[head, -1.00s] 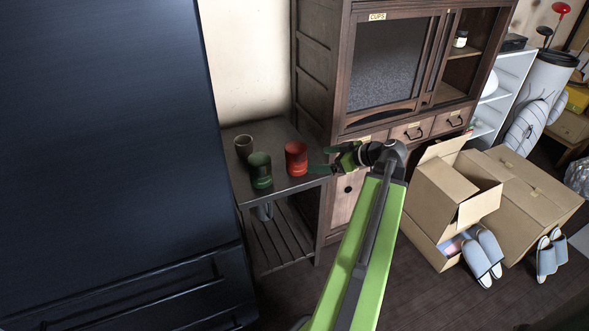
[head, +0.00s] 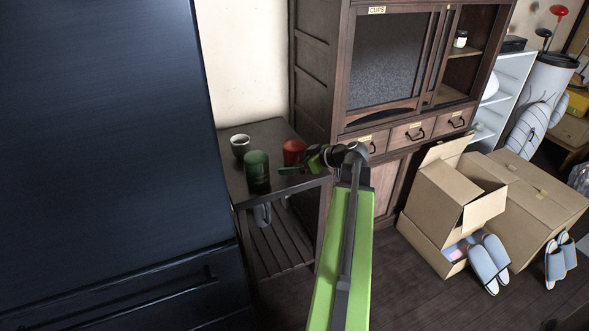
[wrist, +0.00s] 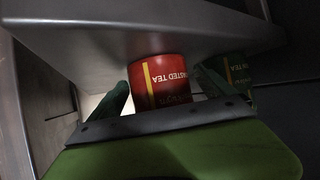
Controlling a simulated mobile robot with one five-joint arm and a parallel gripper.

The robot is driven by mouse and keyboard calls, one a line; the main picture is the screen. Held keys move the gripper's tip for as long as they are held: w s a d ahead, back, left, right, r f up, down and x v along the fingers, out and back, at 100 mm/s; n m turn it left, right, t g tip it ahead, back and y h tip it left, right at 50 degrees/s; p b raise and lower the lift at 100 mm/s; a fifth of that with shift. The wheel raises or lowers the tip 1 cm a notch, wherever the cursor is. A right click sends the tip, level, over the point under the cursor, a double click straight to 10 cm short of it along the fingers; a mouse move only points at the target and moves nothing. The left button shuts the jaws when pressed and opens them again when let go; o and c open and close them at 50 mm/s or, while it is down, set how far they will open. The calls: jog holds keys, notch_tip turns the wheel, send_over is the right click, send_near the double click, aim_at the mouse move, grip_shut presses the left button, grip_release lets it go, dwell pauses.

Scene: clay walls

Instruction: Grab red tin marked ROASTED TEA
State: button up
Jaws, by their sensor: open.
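The red tin (head: 293,152) stands upright on the small dark side table (head: 285,131). The wrist view shows it upside down, with part of its label reading "STED TEA" on the red tin (wrist: 162,82). My gripper (head: 293,164) is open at the tin's right side. In the wrist view the fingers of my gripper (wrist: 164,84) lie on either side of the tin. I cannot tell whether they touch it. The gripper's body hides part of the tin.
A green tin (head: 257,173) stands close to the red one; it also shows in the wrist view (wrist: 238,69). A cup (head: 240,145) stands behind it. A dark fridge (head: 100,150) is left, a wooden cabinet (head: 310,70) behind, and cardboard boxes (head: 445,195) right.

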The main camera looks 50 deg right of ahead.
aim_at(295, 145)
jog(key=shift+r, duration=0.1)
jog(key=c, duration=1.5)
notch_tip(295, 145, up, 10)
jog(key=p, duration=1)
jog(key=shift+c, duration=0.2)
